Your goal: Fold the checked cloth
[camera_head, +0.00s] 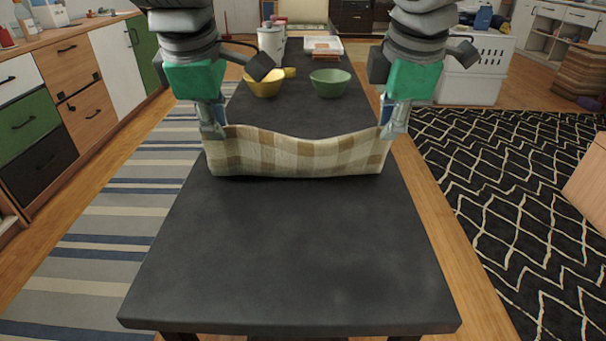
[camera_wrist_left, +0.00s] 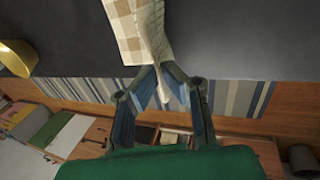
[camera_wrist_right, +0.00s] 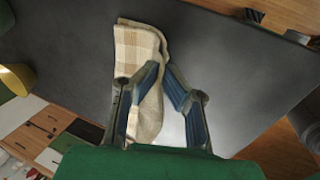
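The beige and cream checked cloth (camera_head: 298,155) hangs between my two grippers above the dark table (camera_head: 290,250). Its top edge sags in the middle, and its lower edge is at or just above the tabletop; I cannot tell which. My left gripper (camera_head: 217,130) is shut on the cloth's left top corner; the pinched cloth also shows in the left wrist view (camera_wrist_left: 150,40). The cloth's far side is hidden in the head view.
A yellow bowl (camera_head: 264,87), a green bowl (camera_head: 330,84) and a white canister (camera_head: 271,45) stand on the table behind the cloth. A white and orange box (camera_head: 323,47) is further back. The near half of the table is clear.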

